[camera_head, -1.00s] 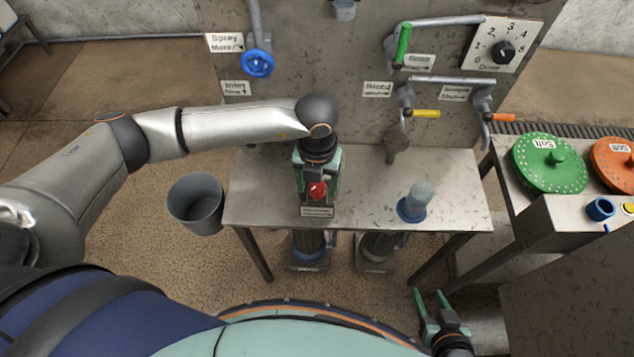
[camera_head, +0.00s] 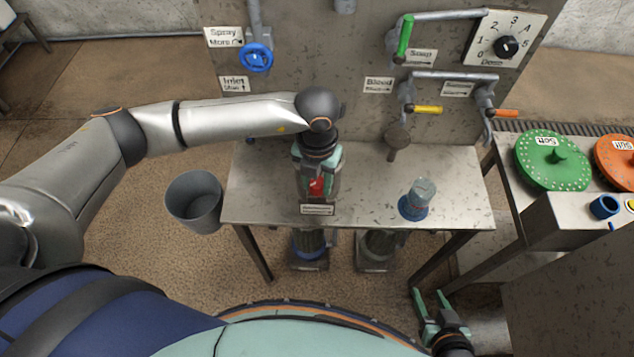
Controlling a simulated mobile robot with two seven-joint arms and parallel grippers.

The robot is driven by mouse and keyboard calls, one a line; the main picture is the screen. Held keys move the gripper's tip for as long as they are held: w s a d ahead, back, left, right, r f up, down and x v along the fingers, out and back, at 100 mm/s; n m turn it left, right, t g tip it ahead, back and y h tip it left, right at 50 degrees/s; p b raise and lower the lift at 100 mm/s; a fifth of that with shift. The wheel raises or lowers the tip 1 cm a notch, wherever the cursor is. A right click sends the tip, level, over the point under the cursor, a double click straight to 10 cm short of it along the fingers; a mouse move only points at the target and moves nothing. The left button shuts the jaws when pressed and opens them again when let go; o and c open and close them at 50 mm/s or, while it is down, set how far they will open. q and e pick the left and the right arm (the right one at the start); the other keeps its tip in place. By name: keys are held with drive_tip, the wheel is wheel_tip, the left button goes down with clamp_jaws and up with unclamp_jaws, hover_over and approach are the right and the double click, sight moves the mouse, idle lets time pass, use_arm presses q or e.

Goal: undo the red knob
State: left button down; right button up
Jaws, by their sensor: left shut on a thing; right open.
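The red knob (camera_head: 317,187) shows between the fingers of my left gripper (camera_head: 316,184), on top of a device at the front of the metal table (camera_head: 262,198). My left gripper points down and is shut on the red knob, with its fingers hiding part of it. A small white label (camera_head: 317,209) sits at the table's front edge just below. My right gripper (camera_head: 430,300) is open and empty, low at the right, below table height and far from the knob.
A clear bottle with a blue base (camera_head: 414,201) stands on the table's right. A grey bucket (camera_head: 193,202) is left of the table. Behind rises a panel with a blue valve wheel (camera_head: 257,57), a green lever (camera_head: 404,38) and a dial (camera_head: 507,46). Green (camera_head: 552,161) and orange discs lie right.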

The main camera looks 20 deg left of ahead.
sight(317, 182)
use_arm(q)
drive_tip(key=shift+w+f+m+b, duration=0.1)
drive_tip(key=shift+f+m+b, duration=0.05)
drive_tip(key=shift+m+b, duration=0.75)
drive_tip(key=shift+m, duration=0.5)
drive_tip(key=shift+r, duration=0.2)
drive_tip(key=shift+c, duration=2.2)
unclamp_jaws()
wheel_tip(317, 182, up, 12)
drive_tip(key=shift+r+b, duration=0.25)
drive_tip(key=shift+b, duration=0.2)
